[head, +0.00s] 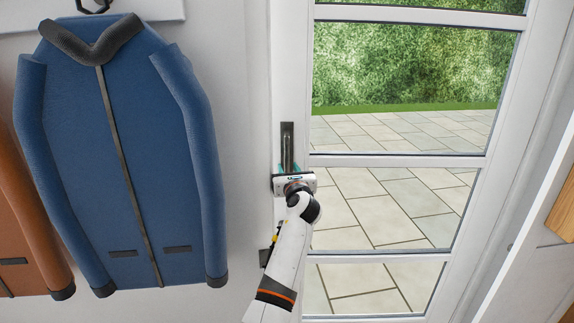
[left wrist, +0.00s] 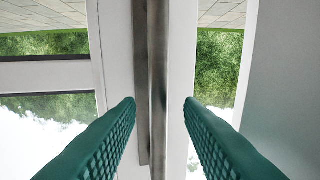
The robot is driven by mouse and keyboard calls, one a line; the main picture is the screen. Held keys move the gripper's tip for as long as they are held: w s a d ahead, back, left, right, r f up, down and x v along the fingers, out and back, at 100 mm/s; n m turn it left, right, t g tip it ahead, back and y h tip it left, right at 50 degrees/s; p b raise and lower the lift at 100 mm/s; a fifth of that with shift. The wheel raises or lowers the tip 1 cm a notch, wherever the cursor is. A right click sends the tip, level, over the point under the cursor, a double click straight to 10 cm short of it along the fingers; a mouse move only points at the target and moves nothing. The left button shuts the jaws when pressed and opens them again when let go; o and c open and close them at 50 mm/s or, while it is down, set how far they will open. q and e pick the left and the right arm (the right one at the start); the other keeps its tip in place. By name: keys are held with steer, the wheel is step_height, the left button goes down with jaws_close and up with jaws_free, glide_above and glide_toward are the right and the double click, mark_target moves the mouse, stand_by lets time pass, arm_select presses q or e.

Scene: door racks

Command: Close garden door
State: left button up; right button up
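The garden door (head: 395,161) is a white frame with glass panes, on the right of the head view. Its dark vertical metal handle (head: 287,140) is on the left stile. My left gripper (head: 291,172) is at the lower part of the handle. In the left wrist view the green fingers (left wrist: 160,103) are apart, with the metal handle (left wrist: 157,50) showing between them; contact cannot be told. In that view a strip of outdoors shows beyond the door's edge, so the door looks ajar. My right gripper is out of view.
A blue jacket (head: 135,150) hangs on the white wall left of the door, with a brown jacket (head: 20,230) beside it. Outside are a paved patio (head: 375,205) and a green hedge (head: 410,65). A wooden piece (head: 562,215) shows at the right edge.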

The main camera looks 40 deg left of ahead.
mark_target(287, 165)
arm_select(q)
steer(key=shift+x, duration=1.7)
steer(key=shift+c, duration=0.3)
jaws_close()
steer(key=shift+d, duration=0.1)
